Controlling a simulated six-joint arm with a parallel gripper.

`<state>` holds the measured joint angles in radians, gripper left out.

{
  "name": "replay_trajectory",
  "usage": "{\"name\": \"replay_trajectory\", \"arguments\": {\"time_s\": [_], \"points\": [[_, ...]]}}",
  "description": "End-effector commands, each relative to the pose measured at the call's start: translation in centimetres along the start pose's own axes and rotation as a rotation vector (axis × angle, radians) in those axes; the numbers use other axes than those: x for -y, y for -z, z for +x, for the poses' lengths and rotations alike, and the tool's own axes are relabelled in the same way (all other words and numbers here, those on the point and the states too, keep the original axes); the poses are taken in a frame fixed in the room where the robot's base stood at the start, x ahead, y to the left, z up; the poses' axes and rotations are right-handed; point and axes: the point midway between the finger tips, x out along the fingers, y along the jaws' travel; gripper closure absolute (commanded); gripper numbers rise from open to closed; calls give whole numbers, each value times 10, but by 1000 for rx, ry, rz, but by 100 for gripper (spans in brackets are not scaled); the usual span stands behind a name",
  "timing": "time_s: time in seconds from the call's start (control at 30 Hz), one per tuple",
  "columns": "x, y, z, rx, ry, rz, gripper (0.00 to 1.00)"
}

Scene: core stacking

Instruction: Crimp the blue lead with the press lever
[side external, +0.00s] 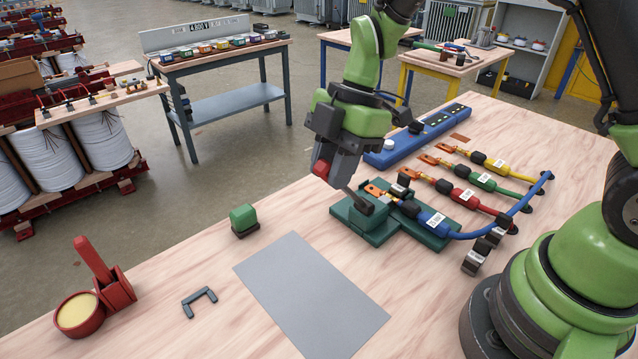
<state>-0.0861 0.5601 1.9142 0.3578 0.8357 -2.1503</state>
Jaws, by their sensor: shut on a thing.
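The green crimp press (378,232) stands on the wooden bench. Its grey lever (352,194) slopes up to the left and ends in a red grip. The blue lead (432,220), with a white label, lies with its front end at the press; a copper lug (374,190) shows at the press. Its blue cable (500,231) curves away to the right and back. My gripper (322,166) is low at the lever's upper end, shut on the red grip of the press lever. The jaws partly hide the grip, and the press block hides some of the lead's end.
Red (463,194), green (489,182) and yellow (497,165) leads lie behind on the right. A blue strip (405,143) lies beyond the press. A green block (243,218), grey mat (312,292), grey bracket (199,300) and red pot (80,312) are at the front left.

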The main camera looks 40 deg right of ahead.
Motion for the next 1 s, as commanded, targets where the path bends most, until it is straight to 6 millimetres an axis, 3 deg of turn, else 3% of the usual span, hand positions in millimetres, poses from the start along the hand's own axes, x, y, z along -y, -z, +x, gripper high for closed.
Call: {"name": "replay_trajectory", "arguments": {"time_s": [0.4,1.0], "points": [[-1,-38,-36,-348,-3,11,100],[0,-60,-49,-533,0,0,100]]}}
